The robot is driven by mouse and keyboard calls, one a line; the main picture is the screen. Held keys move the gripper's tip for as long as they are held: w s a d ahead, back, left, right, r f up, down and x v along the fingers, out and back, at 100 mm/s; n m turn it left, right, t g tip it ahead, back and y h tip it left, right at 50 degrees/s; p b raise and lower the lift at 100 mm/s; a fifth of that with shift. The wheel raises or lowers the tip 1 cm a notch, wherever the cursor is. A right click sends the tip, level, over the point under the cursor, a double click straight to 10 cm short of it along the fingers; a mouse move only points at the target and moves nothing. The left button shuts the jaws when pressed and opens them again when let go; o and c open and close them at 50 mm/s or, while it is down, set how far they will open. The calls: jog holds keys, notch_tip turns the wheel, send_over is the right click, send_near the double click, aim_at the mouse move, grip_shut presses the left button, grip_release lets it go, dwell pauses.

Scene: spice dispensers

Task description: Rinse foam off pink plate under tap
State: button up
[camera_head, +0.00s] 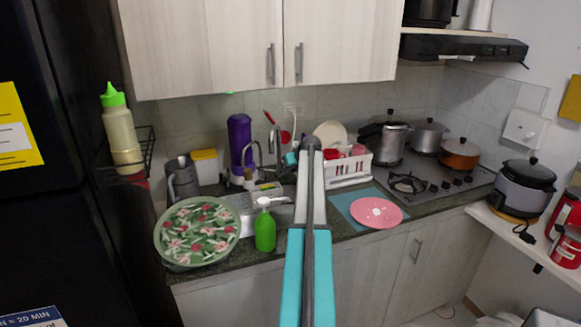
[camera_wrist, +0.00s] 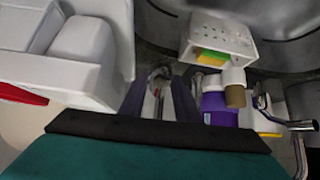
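The pink plate (camera_head: 376,212) lies flat on a blue mat (camera_head: 345,204) on the counter, right of my arm, with white foam near its middle. A curved metal tap (camera_head: 257,152) stands at the sink at the back of the counter; chrome pipework (camera_wrist: 291,125) also shows at the right of the wrist view. My arm hides part of the sink in the head view.
A white dish rack (camera_head: 342,177) stands close right of my gripper. A purple bottle (camera_head: 240,140) and a white holder with sponges (camera_wrist: 222,38) are near the sink. A green soap bottle (camera_head: 265,230) and a floral plate (camera_head: 196,232) stand at the front left. Pots crowd the stove (camera_head: 440,180).

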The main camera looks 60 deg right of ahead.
jog(key=c, duration=0.4)
jog(key=shift+o, duration=0.2)
jog(key=shift+r, duration=0.15)
jog(key=shift+w+d+r, duration=0.1)
jog(key=shift+w+r, duration=0.05)
jog(key=shift+r, duration=0.35)
jog(key=o, duration=0.9)
jog(key=shift+p+v, duration=0.75)
jog(key=shift+v, duration=2.85)
